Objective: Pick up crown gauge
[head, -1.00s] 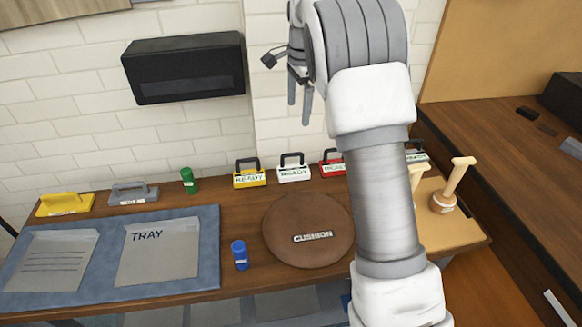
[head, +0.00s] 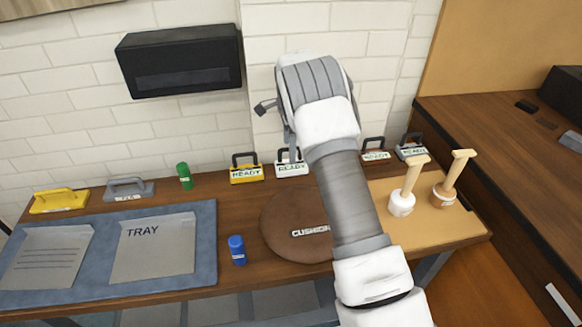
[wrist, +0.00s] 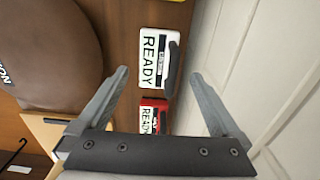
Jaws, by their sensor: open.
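No readable label names the crown gauge, so I cannot tell which handled READY block it is. A white READY block (head: 292,169) with a dark handle stands at the back of the bench. In the wrist view this white block (wrist: 152,58) lies ahead, between the lines of my fingers, its small label unreadable. A red READY block (wrist: 153,116) is beside it, hidden behind my arm in the head view. A yellow READY block (head: 246,174) stands left of the white one. My gripper (wrist: 160,75) is open and empty, apart from the blocks; my arm mostly hides it in the head view.
A brown round cushion (head: 285,235) lies in front of the blocks. Two more handled blocks (head: 375,155) (head: 411,152) stand further right, behind two wooden-handled tools (head: 402,204) (head: 443,196). A blue tray (head: 207,255), blue bottle (head: 237,250) and green bottle (head: 184,177) are left.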

